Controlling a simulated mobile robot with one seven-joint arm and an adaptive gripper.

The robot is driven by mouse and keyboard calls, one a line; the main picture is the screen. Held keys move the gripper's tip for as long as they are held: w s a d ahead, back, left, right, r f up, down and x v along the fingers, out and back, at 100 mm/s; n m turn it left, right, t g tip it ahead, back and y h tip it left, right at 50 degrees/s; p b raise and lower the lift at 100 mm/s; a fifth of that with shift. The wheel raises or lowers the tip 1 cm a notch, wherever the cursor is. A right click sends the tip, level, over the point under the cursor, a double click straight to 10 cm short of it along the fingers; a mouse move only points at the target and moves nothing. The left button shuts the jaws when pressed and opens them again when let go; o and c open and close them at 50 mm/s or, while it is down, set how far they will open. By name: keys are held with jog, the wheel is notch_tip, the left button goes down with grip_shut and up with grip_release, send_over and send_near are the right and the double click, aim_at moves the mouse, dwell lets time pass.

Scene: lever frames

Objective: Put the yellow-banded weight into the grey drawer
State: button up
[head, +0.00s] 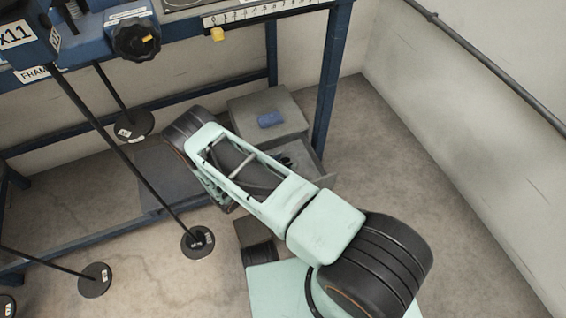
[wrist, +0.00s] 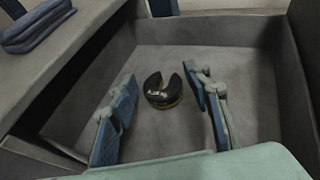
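The yellow-banded weight (wrist: 163,98) is a black slotted disc with a thin yellow band low on its side. In the wrist view it lies flat on the floor of the open grey drawer (wrist: 240,70), with its slot facing away. My gripper (wrist: 160,78) is open, its two blue-padded fingers left and right of the weight with gaps on both sides. Nothing is held. In the head view the grey drawer (head: 310,162) is pulled out of its cabinet, and my arm hides my gripper and most of the drawer's inside.
The grey cabinet (head: 285,103) stands under the blue bench frame (head: 333,75), with a blue object (head: 270,119) on its top. Several rods with black disc weights (head: 197,241) hang at left. The floor at right is clear.

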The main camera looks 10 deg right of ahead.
jog(key=shift+o, duration=0.4)
jog(key=shift+r, duration=0.2)
jog(key=p+v, duration=0.1)
jog(key=v, duration=0.2)
jog(key=p+v, duration=0.1)
jog(key=v, duration=0.2)
jog(key=shift+a+r, duration=0.1)
jog(key=shift+r, duration=0.4)
jog(key=shift+s+a+r, duration=0.2)
jog(key=shift+s+a, duration=0.3)
